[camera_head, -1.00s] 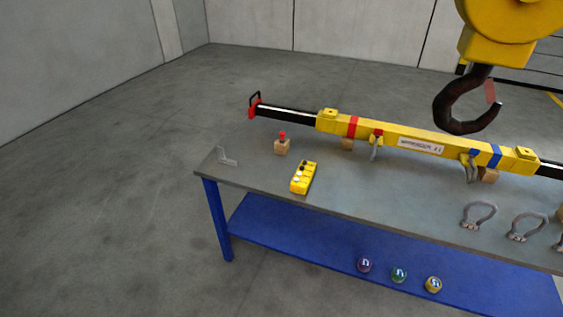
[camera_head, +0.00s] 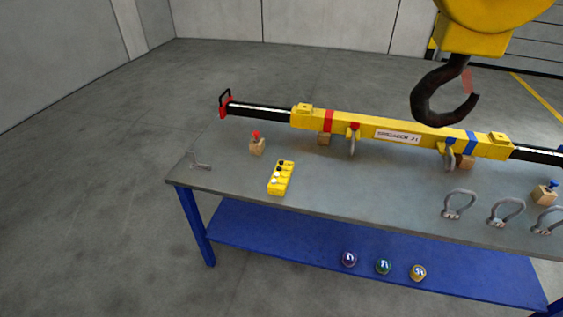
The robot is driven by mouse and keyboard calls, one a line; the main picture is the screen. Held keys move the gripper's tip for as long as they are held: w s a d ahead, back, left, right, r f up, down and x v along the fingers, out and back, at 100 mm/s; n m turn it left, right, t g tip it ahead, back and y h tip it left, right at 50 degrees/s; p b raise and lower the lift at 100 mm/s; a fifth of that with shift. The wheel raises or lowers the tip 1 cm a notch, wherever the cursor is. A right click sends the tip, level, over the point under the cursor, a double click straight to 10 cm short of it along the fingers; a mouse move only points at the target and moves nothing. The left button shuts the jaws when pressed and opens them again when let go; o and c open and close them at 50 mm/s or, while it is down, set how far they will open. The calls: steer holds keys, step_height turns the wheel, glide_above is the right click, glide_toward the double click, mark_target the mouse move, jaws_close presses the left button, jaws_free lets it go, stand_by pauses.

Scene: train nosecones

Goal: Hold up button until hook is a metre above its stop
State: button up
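The yellow button pendant (camera_head: 281,178) lies on the grey table top, with dark and pale buttons along its face. I cannot read which button is up. The dark crane hook (camera_head: 440,97) hangs from a yellow block (camera_head: 487,27) at the upper right, in front of the spreader beam as I see it. The block's top is cut off by the frame edge. The hook's stop cannot be made out. My gripper is not in view.
A yellow spreader beam (camera_head: 397,136) lies on wooden blocks along the table (camera_head: 330,190). Several shackles (camera_head: 458,204) stand at the right. A red-topped wooden block (camera_head: 257,145) is near the pendant. Coloured round items (camera_head: 384,267) sit on the blue lower shelf. Floor at left is clear.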

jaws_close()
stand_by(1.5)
